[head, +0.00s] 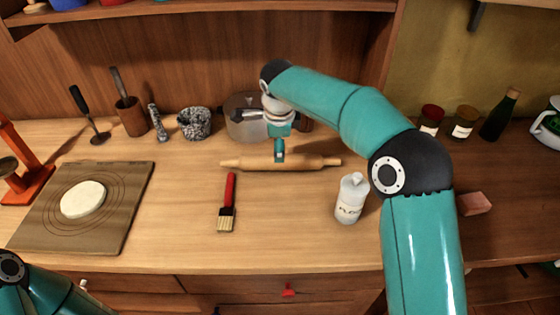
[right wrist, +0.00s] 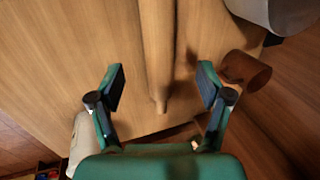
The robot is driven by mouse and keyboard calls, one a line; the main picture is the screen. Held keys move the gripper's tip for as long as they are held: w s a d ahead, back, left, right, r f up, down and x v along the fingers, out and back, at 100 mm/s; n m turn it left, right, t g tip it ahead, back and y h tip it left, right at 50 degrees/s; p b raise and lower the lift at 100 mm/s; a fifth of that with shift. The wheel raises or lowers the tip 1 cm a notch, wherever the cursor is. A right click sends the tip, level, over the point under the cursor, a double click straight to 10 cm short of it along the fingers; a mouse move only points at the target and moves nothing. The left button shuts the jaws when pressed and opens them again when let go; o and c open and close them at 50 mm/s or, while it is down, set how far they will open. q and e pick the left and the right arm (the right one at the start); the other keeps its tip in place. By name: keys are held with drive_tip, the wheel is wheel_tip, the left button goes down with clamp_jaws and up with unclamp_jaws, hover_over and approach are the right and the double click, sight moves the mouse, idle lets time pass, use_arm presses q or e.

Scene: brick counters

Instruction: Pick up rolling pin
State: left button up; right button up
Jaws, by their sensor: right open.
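The light wooden rolling pin (head: 305,163) lies crosswise on the counter, in front of the metal pot. My right gripper (head: 279,152) is over the middle of the pin, pointing down, and partly hides it. In the right wrist view the pin (right wrist: 158,45) runs lengthwise between the two spread fingers of my right gripper (right wrist: 161,82). The fingers are open with a gap on both sides of the pin. I cannot tell how far above the counter the fingertips are. Only part of my left arm shows at the lower left of the head view; its gripper is out of view.
A metal pot (head: 243,123) stands close behind the pin. A red-handled brush (head: 227,205) lies in front of it, and a white bottle (head: 350,200) stands to the right. A board (head: 120,210) with dough (head: 83,199) is at left.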

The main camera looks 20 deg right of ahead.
drive_tip(key=x, duration=0.4)
drive_tip(key=shift+f, duration=0.1)
drive_tip(key=shift+p+x, duration=1.05)
drive_tip(key=shift+x, duration=1.55)
drive_tip(key=shift+a, duration=0.1)
drive_tip(key=c, duration=1.4)
clamp_jaws()
drive_tip(key=shift+r, duration=0.25)
